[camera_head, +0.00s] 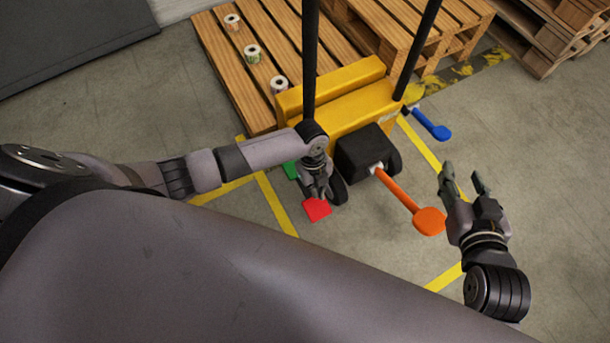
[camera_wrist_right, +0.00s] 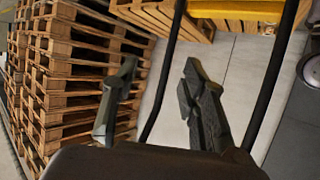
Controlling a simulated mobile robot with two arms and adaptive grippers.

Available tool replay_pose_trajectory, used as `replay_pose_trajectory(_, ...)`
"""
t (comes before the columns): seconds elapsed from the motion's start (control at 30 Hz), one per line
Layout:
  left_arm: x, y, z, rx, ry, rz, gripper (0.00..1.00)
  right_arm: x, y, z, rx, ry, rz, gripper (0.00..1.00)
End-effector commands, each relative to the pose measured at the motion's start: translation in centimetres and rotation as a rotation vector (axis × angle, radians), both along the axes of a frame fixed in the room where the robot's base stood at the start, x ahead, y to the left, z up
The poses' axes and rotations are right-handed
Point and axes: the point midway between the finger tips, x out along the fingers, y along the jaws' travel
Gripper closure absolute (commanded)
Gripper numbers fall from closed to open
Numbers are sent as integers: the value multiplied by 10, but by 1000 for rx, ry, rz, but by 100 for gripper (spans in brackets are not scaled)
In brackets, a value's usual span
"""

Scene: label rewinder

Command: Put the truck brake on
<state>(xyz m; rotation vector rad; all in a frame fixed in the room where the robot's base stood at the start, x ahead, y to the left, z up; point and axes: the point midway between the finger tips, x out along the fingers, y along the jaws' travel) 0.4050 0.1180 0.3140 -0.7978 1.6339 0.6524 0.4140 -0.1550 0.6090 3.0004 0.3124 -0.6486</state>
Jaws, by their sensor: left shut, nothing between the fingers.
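The yellow pallet truck (camera_head: 352,103) stands against a wooden pallet, with pedals at its near side. A red pedal (camera_head: 317,209) sits low on its left, and a green pedal (camera_head: 291,170) is partly hidden behind my left arm. An orange pedal (camera_head: 429,221) sticks out at the front on a long lever, and a blue pedal (camera_head: 435,127) is on the right. Which pedal is the brake is not marked. My left gripper (camera_head: 318,195) is shut and empty, pointing down just above or touching the red pedal. My right gripper (camera_head: 462,177) is open and empty, right of the orange pedal.
Small label rolls (camera_head: 252,53) stand on the wooden pallet (camera_head: 230,75). Two black upright bars (camera_head: 418,50) rise from the truck. Stacked pallets (camera_head: 560,30) stand at the back right. Yellow floor lines (camera_head: 275,205) surround the truck; the floor at right is clear.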

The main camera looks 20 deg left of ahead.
Motion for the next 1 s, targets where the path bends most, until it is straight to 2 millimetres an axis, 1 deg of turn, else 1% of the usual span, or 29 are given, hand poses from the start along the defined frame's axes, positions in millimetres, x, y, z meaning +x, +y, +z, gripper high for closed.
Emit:
replay_pose_trajectory(0.37, 0, 0, 11, 0, 0, 0, 100, -28, -13, -32, -51, 219, -16, 60)
replay_pose_trajectory(0.6, 0, 0, 17, 0, 0, 0, 100, -51, -21, -51, -82, 360, -26, 60)
replay_pose_trajectory(0.8, 0, 0, 21, 0, 0, 0, 100, -70, -28, -62, -105, 465, -34, 60)
replay_pose_trajectory(1.0, 0, 0, 21, 0, 0, 0, 100, -76, -30, -66, -112, 496, -36, 60)
